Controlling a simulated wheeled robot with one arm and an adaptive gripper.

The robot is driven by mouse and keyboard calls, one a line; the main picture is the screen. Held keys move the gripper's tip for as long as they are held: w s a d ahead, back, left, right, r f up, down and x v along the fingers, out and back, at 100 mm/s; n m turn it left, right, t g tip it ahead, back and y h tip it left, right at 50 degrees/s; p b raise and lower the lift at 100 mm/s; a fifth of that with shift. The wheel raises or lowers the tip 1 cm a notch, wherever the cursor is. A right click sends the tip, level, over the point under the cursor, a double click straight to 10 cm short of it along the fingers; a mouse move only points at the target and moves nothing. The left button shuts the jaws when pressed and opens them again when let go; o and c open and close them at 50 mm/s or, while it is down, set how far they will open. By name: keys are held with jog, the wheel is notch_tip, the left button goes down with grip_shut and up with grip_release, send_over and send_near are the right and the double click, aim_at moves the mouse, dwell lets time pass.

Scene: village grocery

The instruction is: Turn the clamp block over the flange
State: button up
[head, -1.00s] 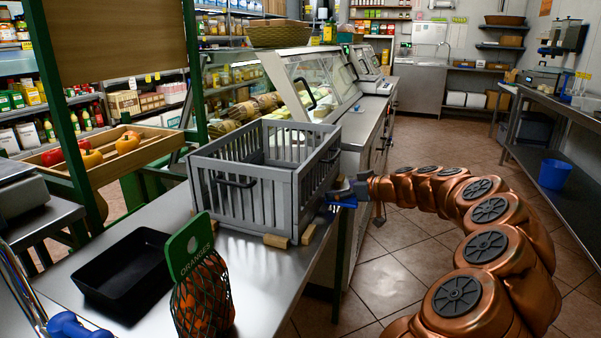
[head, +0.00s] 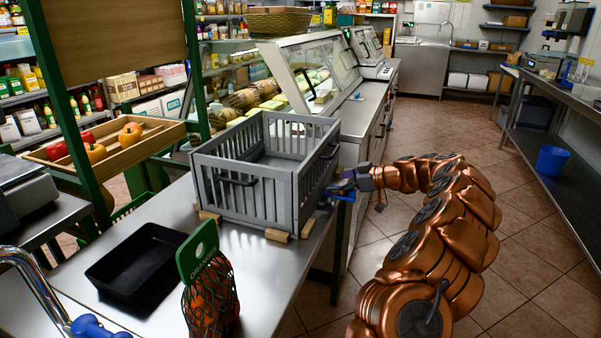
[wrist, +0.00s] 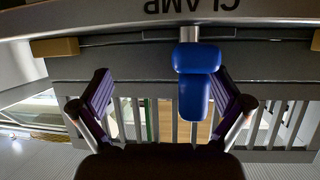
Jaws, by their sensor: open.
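The blue clamp block (wrist: 194,95) hangs in the wrist view from a short metal stem below a metal edge marked CLAMP, which reads upside down. In the head view only a small bit of blue (head: 344,196) shows beside my gripper. My gripper (wrist: 165,97) is open, with one dark purple finger on each side of the block; the block is nearer the right finger. I cannot tell whether they touch. In the head view my gripper (head: 352,184) is at the right side of the grey slatted crate (head: 254,216). I cannot clearly make out the flange.
The crate stands on wooden blocks (head: 277,235) on the steel counter (head: 255,285). A black tray (head: 140,262) and a netted bag of oranges (head: 210,305) are in front. A glass display case (head: 310,75) stands behind. Tiled floor (head: 455,125) is open to the right.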

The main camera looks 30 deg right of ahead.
jog(key=shift+r+n+p, duration=0.2)
jog(key=shift+n+p, duration=0.1)
jog(key=shift+p, duration=0.15)
jog(key=shift+w+n+g+y+p, duration=0.1)
jog(key=shift+n+g+y+p, duration=0.3)
jog(key=shift+y+p, duration=0.3)
